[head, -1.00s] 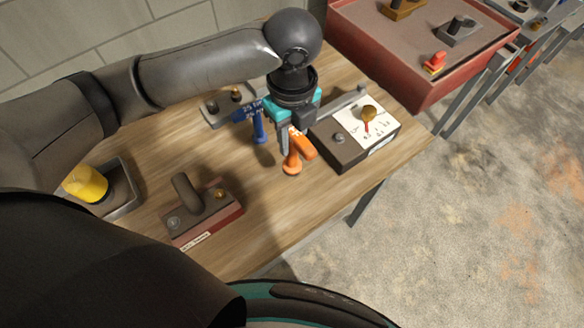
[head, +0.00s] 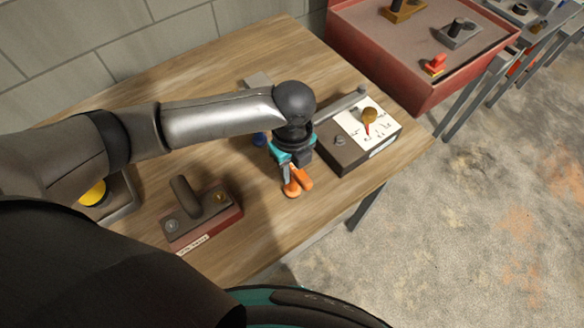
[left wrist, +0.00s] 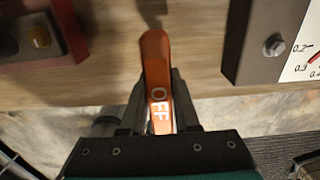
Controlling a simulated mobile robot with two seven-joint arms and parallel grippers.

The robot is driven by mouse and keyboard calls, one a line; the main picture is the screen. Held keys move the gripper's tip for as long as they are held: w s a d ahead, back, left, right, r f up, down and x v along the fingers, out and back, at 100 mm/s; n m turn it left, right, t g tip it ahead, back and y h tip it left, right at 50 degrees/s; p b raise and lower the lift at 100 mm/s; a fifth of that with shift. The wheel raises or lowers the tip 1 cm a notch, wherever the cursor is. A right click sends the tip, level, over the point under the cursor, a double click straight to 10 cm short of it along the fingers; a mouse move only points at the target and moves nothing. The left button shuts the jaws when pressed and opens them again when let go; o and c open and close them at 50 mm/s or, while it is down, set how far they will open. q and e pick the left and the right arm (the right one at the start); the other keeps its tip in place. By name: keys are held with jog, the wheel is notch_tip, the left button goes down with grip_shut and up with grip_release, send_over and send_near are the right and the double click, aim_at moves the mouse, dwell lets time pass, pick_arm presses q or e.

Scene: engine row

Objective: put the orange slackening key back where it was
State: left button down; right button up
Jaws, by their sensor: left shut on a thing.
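The orange key (head: 302,178) is in my left gripper (head: 291,170), over the table's front part in the head view. My right gripper is not in view.
The gauge box (head: 332,158) with a white dial plate stands just right of the gripper. A red-based block (head: 222,225) with a dark lever stands to the left. A blue piece (head: 259,139) is mostly hidden behind my arm. A tray with a yellow thing (head: 94,194) is far left.

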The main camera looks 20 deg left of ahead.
pick_arm(q)
jog(key=c, duration=0.7)
grip_release()
jog(key=shift+o, duration=0.2)
notch_tip(320, 180, up, 12)
jog(key=shift+r+p, duration=0.1)
jog(key=shift+p, duration=0.3)
